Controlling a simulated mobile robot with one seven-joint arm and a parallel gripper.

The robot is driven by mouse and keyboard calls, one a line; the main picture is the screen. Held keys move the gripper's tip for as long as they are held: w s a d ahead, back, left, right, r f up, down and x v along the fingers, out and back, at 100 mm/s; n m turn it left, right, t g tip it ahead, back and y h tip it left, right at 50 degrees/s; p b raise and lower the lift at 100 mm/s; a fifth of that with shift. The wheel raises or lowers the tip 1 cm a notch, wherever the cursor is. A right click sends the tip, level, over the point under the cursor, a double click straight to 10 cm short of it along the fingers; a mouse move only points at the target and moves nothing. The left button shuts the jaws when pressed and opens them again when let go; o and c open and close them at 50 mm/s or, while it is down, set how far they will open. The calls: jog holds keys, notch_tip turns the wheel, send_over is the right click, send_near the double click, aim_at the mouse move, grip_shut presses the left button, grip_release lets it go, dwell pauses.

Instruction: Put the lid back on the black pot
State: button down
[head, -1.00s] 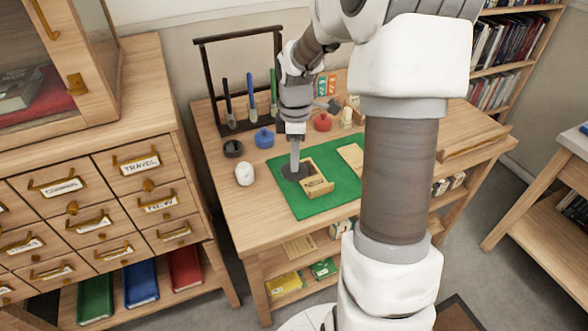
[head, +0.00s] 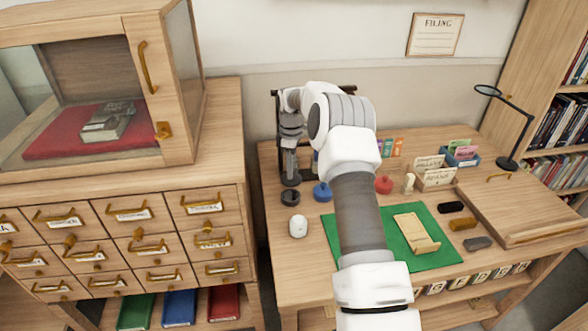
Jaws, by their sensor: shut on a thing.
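The black pot (head: 290,198) stands on the left part of the desk, with its open top facing up. My gripper (head: 290,168) points down and is shut on the dark lid (head: 291,181). The lid is held just above the black pot and looks roughly lined up with it. A small gap seems to show between lid and pot, but I cannot tell exactly how far apart they are. The fingers are small and partly hidden in this view.
A blue pot (head: 322,193) stands close to the right and a red pot (head: 384,185) farther right. A white rounded object (head: 298,226) is in front. A wooden stand (head: 416,233) lies on the green mat (head: 442,251). A dark rack (head: 276,106) stands behind.

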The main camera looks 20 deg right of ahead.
jog(key=shift+w+f, duration=0.15)
jog(key=shift+f, duration=0.1)
notch_tip(320, 180, down, 4)
jog(key=b, duration=0.3)
jog(key=shift+f+b, duration=0.5)
jog(key=shift+f, duration=0.55)
jog(key=shift+f, duration=0.15)
dwell(1.7)
jog(key=shift+c, duration=0.7)
grip_release()
jog(key=shift+p, duration=0.35)
